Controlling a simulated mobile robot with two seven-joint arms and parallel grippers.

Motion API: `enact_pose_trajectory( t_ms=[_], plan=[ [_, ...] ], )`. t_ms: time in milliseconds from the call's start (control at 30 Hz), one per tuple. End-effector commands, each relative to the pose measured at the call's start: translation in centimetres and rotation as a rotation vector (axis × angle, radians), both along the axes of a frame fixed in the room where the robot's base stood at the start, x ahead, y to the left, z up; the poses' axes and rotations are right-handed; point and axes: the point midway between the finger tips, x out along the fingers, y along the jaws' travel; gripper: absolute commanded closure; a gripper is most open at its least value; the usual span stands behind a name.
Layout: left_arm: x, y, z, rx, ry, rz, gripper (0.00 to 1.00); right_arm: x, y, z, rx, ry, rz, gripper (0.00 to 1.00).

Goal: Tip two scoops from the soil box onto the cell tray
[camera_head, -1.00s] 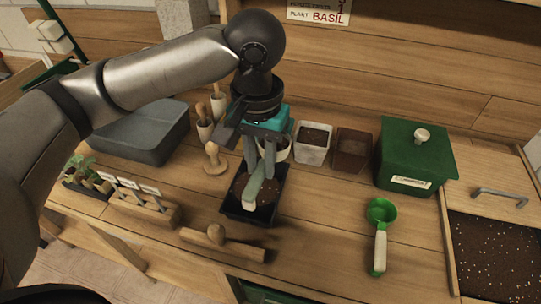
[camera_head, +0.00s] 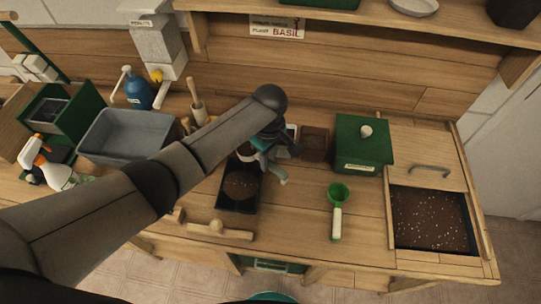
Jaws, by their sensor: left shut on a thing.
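My left gripper (camera_head: 277,168) is above the back right side of the black tray, shut on a small grey-green thing (camera_head: 276,179) that my arm and fingers mostly hide. The black tray (camera_head: 234,208) lies on the bench with brown soil (camera_head: 241,186) in it; I cannot make out separate cells. The soil box (camera_head: 476,238) is set in the bench at the right, its front part open and full of speckled dark soil (camera_head: 430,215). A green scoop (camera_head: 338,193) with a cream handle lies on the bench between tray and soil box. My right gripper is not in view.
A green lidded box (camera_head: 363,150) and a brown pot (camera_head: 314,144) stand behind the scoop. A wooden tool (camera_head: 233,232) lies before the tray. A grey tub (camera_head: 124,136) and a spray bottle (camera_head: 58,175) stand at left. The bench around the scoop is clear.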

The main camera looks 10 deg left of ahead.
Motion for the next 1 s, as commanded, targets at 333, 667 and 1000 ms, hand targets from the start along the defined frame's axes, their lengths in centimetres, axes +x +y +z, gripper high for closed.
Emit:
enact_pose_trajectory(
  t_ms=[333, 667, 1000],
  plan=[
    [-2.3, -0.9, -1.8, 0.001, -0.003, 0.081, 1.00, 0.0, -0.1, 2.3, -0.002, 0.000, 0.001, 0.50],
    [-2.5, -0.5, -3.9, -0.037, -0.045, 0.086, 1.00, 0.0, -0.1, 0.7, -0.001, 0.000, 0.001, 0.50],
    [-3.0, -0.1, -3.5, -0.218, -0.229, 0.102, 1.00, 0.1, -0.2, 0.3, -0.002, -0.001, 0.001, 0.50]
  ],
)
